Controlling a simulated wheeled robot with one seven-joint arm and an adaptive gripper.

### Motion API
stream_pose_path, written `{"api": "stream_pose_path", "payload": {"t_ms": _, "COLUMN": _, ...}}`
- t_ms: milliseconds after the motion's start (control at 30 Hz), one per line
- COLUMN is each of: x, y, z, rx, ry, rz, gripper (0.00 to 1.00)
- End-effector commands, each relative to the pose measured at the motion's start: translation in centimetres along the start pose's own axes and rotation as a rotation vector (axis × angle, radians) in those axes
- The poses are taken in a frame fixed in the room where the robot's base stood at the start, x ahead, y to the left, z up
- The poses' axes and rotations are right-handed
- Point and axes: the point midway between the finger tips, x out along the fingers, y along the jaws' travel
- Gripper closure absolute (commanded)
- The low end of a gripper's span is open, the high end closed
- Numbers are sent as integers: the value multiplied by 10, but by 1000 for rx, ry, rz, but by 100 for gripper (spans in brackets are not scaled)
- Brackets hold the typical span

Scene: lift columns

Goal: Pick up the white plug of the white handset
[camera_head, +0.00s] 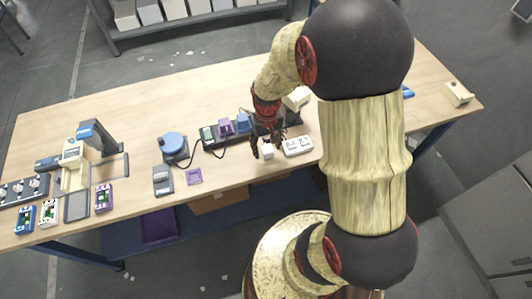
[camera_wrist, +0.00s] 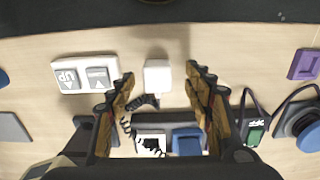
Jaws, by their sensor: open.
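The white plug (camera_head: 267,154) is a small white block standing on the table near its front edge, beside the white handset (camera_head: 297,145). In the wrist view the plug (camera_wrist: 158,75) lies between the fingertips of my gripper (camera_wrist: 158,85), with a gap on each side. A dark coiled cord runs from near it towards the left finger. The handset (camera_wrist: 86,74), with two grey arrow buttons, one marked UP, is to the left there. My gripper (camera_head: 267,147) is open and empty, pointing down around the plug. Its fingers partly hide the cord.
A blue round device (camera_head: 173,145) and a grey handset (camera_head: 163,181) are further left. The table's back middle is clear.

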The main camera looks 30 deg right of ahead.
Motion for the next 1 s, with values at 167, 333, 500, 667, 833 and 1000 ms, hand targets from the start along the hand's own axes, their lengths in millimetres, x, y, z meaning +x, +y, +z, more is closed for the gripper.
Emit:
{"api": "stream_pose_path", "payload": {"t_ms": 167, "x": 18, "y": 2, "z": -3, "rx": 1, "ry": -3, "rz": 0, "gripper": 48}}
{"api": "stream_pose_path", "payload": {"t_ms": 333, "x": 43, "y": 3, "z": -6, "rx": 0, "ry": -3, "rz": 0, "gripper": 48}}
{"api": "stream_pose_path", "payload": {"t_ms": 500, "x": 50, "y": 3, "z": -7, "rx": 0, "ry": 1, "rz": 0, "gripper": 48}}
{"api": "stream_pose_path", "payload": {"t_ms": 667, "x": 50, "y": 3, "z": -7, "rx": 0, "ry": 1, "rz": 0, "gripper": 49}}
{"api": "stream_pose_path", "payload": {"t_ms": 833, "x": 50, "y": 3, "z": -7, "rx": 0, "ry": 1, "rz": 0, "gripper": 59}}
{"api": "stream_pose_path", "payload": {"t_ms": 1000, "x": 50, "y": 3, "z": -7, "rx": 0, "ry": 0, "rz": 0, "gripper": 68}}
